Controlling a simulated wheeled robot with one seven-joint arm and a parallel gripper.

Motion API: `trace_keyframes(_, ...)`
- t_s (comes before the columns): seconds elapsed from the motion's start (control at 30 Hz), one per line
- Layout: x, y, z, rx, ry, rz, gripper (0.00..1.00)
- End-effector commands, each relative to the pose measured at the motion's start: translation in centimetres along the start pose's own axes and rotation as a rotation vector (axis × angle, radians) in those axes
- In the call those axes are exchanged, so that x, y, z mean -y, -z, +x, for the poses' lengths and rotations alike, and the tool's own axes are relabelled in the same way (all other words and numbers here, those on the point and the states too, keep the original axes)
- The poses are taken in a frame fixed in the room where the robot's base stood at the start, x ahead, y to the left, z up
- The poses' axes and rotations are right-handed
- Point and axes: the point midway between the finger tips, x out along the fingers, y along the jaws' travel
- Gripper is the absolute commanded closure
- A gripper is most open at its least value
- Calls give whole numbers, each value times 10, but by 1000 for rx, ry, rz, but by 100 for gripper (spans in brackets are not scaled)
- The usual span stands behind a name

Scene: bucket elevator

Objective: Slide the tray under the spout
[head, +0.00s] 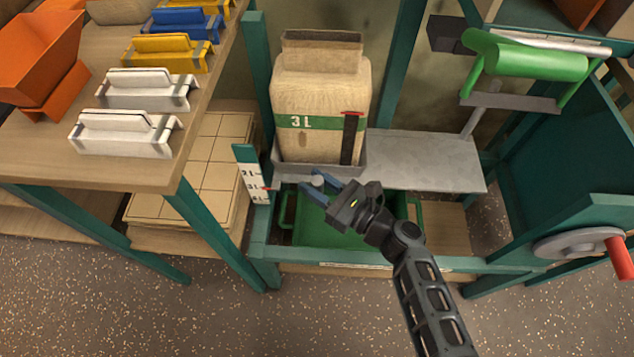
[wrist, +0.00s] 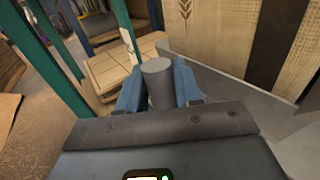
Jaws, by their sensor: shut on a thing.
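A shallow grey tray (head: 363,170) carries a tan container (head: 318,90) marked "3 L" on a green band, at the left end of a grey shelf (head: 430,160). My gripper (head: 318,184) is at the tray's front side, its blue fingers shut on a grey upright round knob. In the wrist view the knob (wrist: 157,82) stands between both fingers, with the grey tray wall and the container (wrist: 255,40) to the right. Whether the knob joins the tray is hidden. No spout is clearly identifiable; a grey slanted piece (head: 484,108) hangs above the shelf's right end.
The shelf right of the tray is bare. A green bin (head: 340,232) sits below my gripper. A scale post (head: 252,175) stands at left. A green roller (head: 530,62) and red-handled crank (head: 617,258) are at right. Several handled boxes line the wooden table (head: 40,150).

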Motion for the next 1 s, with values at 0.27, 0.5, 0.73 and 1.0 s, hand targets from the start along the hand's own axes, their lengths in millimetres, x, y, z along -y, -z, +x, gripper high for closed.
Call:
trace_keyframes(0.27, 5, 0, -7, 0, 2, 1, 100)
trace_keyframes(0.5, 22, -1, -32, 0, 5, 0, 100)
trace_keyframes(0.73, 46, -1, -67, 0, 6, 1, 100)
trace_keyframes(1.0, 74, -1, -110, 0, 5, 1, 100)
